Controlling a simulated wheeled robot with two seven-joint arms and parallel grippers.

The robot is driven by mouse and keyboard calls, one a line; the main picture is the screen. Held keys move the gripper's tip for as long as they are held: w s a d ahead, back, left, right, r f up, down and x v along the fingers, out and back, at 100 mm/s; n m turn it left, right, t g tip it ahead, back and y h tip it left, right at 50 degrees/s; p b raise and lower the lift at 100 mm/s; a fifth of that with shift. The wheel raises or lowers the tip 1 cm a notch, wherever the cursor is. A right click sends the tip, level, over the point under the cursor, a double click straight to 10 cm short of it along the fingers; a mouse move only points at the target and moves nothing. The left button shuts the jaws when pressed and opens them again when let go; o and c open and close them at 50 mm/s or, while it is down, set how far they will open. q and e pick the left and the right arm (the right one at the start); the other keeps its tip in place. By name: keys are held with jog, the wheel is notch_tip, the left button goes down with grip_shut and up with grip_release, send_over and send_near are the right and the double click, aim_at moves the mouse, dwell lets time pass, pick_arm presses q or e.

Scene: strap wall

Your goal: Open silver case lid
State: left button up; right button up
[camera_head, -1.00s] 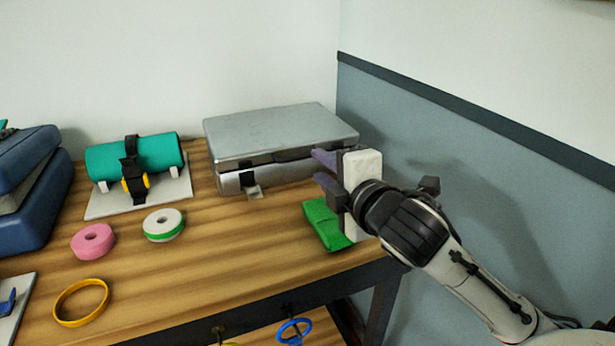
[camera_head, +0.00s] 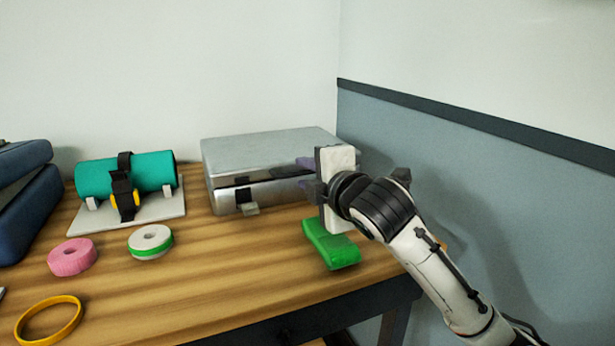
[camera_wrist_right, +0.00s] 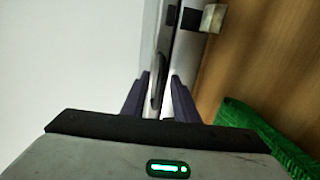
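The silver case (camera_head: 265,150) stands at the back right of the table, its lid lying down on the base. A dark handle (camera_head: 285,172) runs along the front seam, and a dark latch with a pale tab (camera_head: 249,209) hangs at the front left. My right gripper (camera_head: 306,174) is at the right part of the case front, its purple fingers pointing at the seam. In the right wrist view the fingers (camera_wrist_right: 159,98) stand apart, with the case's front edge and handle (camera_wrist_right: 157,88) in line with the gap; contact cannot be told. My left gripper is out of view.
A green block (camera_head: 331,245) lies below my right gripper. A teal cylinder (camera_head: 150,172) strapped on a white plate, a pink roll (camera_head: 72,257), a white-green roll (camera_head: 150,242) and a yellow ring (camera_head: 48,320) are to the left. The wall closes in at the right.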

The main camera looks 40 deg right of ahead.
grip_shut()
dwell(1.4)
